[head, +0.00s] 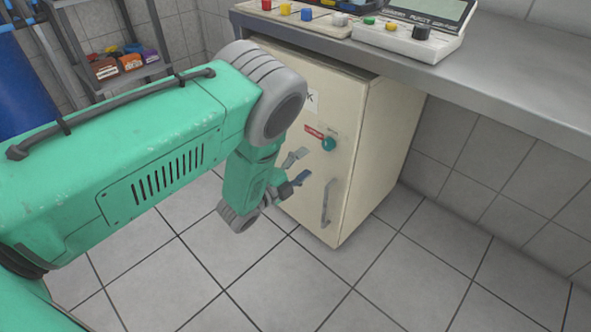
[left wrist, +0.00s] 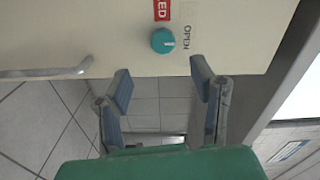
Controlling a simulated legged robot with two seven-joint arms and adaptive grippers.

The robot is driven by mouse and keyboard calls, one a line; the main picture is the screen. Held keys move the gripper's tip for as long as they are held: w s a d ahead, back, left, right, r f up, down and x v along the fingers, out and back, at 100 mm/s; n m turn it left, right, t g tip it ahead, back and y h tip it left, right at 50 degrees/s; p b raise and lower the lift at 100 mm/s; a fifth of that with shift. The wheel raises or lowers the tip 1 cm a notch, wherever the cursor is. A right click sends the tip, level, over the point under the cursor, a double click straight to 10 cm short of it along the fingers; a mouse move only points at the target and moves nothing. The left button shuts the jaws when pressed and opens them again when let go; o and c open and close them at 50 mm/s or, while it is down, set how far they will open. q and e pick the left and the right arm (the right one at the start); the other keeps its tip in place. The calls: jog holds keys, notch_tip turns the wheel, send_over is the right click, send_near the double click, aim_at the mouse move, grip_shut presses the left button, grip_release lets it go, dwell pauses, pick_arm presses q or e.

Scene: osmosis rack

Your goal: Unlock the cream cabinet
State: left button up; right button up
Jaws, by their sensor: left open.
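The cream cabinet (head: 372,150) stands under the counter, its door facing me. On the door is a round teal knob (head: 329,144) between a red label (head: 312,131) and small dark lettering. A grey bar handle (head: 327,203) sits lower on the door. In the left wrist view the teal knob (left wrist: 163,41) shows beside the word OPEN and part of the red label, with the handle (left wrist: 50,72) at left. My left gripper (head: 300,166) is open and empty in front of the door, apart from the knob. My right gripper is out of view.
A grey counter (head: 500,88) overhangs the cabinet and carries control boxes, one with a screen (head: 415,30). A metal shelf (head: 122,76) with small boxes and a blue cylinder (head: 25,85) stand at left. The tiled floor (head: 400,290) in front is clear.

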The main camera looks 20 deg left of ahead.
pick_arm(q)
jog(key=shift+v, duration=1.75)
jog(key=s+a+f+n+g+y+p, duration=0.1)
jog(key=s+a+n+g+y+p, duration=0.25)
jog(key=s+n, duration=0.35)
jog(key=s+a+f+n+g+y+p, duration=0.25)
jog(key=s+n+g+p, duration=0.2)
jog(key=s, duration=0.45)
jog(key=s+d+r+n+g+p, duration=0.1)
jog(key=s+n+g, duration=0.3)
jog(key=s, duration=0.5)
jog(key=s+r+n+g+p, duration=0.3)
jog(key=s+r+n+g, duration=0.1)
jog(key=s, duration=0.6)
jog(key=shift+s+d, duration=0.2)
jog(key=shift+d, duration=0.2)
jog(key=shift+w, duration=0.1)
